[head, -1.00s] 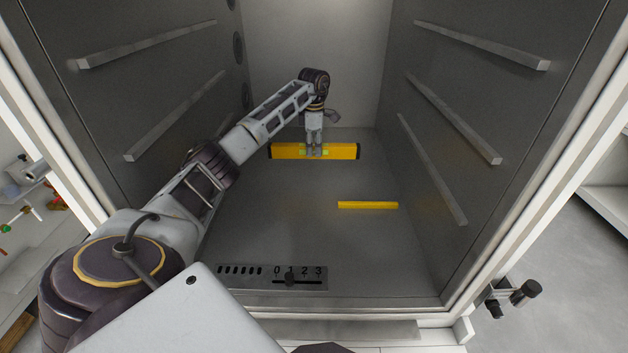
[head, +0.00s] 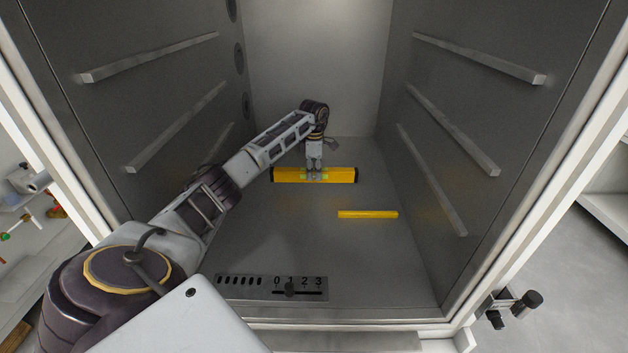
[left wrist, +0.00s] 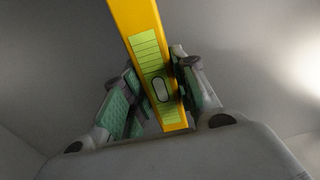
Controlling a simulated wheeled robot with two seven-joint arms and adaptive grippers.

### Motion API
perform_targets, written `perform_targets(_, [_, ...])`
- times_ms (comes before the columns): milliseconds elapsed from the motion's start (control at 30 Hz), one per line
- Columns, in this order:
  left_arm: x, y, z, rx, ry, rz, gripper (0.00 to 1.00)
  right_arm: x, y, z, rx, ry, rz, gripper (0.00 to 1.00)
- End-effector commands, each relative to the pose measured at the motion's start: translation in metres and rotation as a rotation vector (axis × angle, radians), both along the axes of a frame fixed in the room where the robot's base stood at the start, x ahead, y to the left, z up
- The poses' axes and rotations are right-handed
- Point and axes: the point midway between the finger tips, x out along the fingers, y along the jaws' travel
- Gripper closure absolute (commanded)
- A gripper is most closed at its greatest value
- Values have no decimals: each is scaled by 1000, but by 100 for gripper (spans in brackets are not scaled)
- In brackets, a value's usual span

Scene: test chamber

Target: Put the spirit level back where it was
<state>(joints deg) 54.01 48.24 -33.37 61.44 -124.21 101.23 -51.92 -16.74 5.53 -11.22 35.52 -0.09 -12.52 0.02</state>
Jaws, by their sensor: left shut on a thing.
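The spirit level (head: 342,175) is a long yellow bar with dark ends and a green-yellow patch in its middle. It lies crosswise in the back part of the chamber in the head view. My left gripper (head: 315,175) comes down from above and is shut on its middle. In the left wrist view the fingers (left wrist: 155,95) stand on either side of the yellow level (left wrist: 135,15), close to its vial window. Whether the level touches the floor I cannot tell. My right gripper is not in view.
A thin yellow bar (head: 368,214) lies on the chamber floor (head: 300,240), nearer and to the right. Rails (head: 450,120) line both side walls. A panel with a 0 to 3 slider (head: 290,287) is at the front. The floor between is clear.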

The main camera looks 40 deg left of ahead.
Motion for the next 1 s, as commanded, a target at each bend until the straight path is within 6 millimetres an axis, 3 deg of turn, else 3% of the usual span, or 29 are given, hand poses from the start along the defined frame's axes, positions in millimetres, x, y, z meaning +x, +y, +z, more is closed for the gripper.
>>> perform_targets(267, [0,0,-3,-1,-1,0,100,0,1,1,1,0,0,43])
perform_targets(600, [0,0,-34,-1,-1,0,100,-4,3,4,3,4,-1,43])
perform_targets(1000, [0,0,-37,0,-1,0,100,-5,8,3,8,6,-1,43])
